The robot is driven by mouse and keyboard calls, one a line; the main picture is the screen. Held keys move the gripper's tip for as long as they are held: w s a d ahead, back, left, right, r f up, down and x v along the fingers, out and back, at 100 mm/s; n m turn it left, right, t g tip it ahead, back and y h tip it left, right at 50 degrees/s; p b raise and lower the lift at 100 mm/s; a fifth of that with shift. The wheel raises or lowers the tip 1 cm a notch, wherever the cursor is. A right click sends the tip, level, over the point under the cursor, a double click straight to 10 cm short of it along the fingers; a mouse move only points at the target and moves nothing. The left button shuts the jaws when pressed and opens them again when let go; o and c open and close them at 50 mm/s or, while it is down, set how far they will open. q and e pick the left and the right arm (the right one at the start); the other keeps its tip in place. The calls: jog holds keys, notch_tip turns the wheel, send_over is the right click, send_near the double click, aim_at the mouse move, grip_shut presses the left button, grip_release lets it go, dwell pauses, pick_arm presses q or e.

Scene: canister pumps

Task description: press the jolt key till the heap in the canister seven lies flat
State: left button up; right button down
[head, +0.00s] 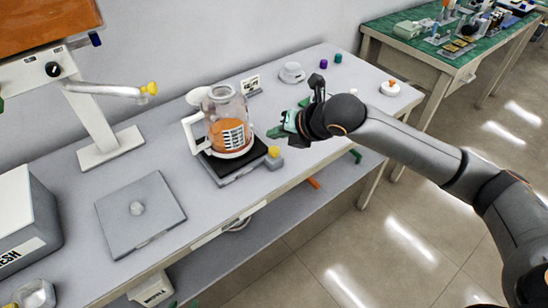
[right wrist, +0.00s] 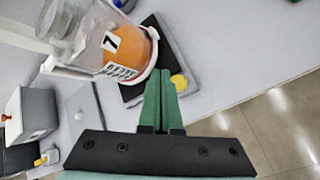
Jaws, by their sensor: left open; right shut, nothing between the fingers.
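Canister seven (head: 226,105), a clear jug with a white handle and a "7" label, holds an orange heap (head: 229,136). The canister also shows in the right wrist view (right wrist: 100,40). The heap's upper surface looks uneven, but its exact shape is hard to tell. The canister stands on a dark base plate (head: 228,171). A yellow key (head: 273,152), apparently the jolt key, sits at the base's right corner and shows in the right wrist view (right wrist: 180,82). My right gripper (head: 278,131) is shut and empty, its green fingertips (right wrist: 161,72) close to the key, apparently apart from it. My left gripper is out of view.
A grey plate with a small knob (head: 140,215) lies left of the canister. A stand with a yellow-tipped arm (head: 120,88) is behind it. The bench's front edge (head: 268,190) is near.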

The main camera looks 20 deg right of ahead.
aim_at(274, 151)
jog(key=shift+f, duration=1.05)
dwell(1.0)
jog(key=shift+f, duration=0.15)
jog(key=shift+f, duration=0.2)
